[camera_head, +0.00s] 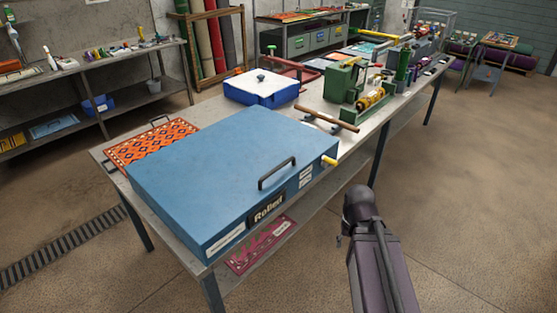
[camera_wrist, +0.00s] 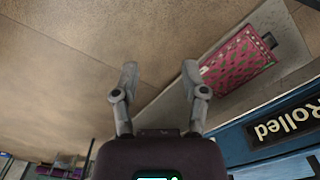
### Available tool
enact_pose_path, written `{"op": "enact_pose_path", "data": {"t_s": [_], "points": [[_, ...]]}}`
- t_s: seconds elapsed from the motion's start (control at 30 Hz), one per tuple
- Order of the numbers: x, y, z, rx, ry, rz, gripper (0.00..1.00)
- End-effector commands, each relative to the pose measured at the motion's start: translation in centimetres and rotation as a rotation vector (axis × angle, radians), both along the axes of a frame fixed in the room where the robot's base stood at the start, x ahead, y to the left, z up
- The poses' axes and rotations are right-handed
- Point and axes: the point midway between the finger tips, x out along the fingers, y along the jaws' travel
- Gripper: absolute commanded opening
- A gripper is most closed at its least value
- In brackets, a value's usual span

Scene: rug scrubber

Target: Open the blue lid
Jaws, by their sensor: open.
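The large blue lid (camera_head: 215,150) lies flat on the table as the top of a wide, low blue box. It looks shut, and a black bar handle (camera_head: 277,173) stands near its front right edge. A black "Rolled" label (camera_head: 267,208) is on the front side; it also shows in the wrist view (camera_wrist: 286,127) at the right. My gripper (camera_wrist: 160,70) is open and empty in the wrist view, with bare floor between its fingers. It is apart from the lid and handle, and the handle is not in the wrist view. My arm shows at lower right in the head view.
An orange patterned rug (camera_head: 150,143) lies left of the box. A blue and white box (camera_head: 262,88), a wooden roller (camera_head: 326,117) and a green machine (camera_head: 344,80) stand behind it. A pink rug (camera_head: 262,246) is on the lower shelf. Floor at the right is clear.

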Motion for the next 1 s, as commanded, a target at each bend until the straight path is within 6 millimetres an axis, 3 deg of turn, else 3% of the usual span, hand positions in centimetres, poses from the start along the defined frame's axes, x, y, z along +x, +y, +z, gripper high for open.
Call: {"op": "enact_pose_path", "data": {"t_s": [0.57,0.77,1.0], "points": [[0.6,0.3,0.6,0.002,-0.003,-0.011,0.57],[3.1,1.4,2.8,0.014,-0.015,-0.067,0.57],[8.3,4.5,7.2,0.042,-0.039,-0.187,0.57]]}}
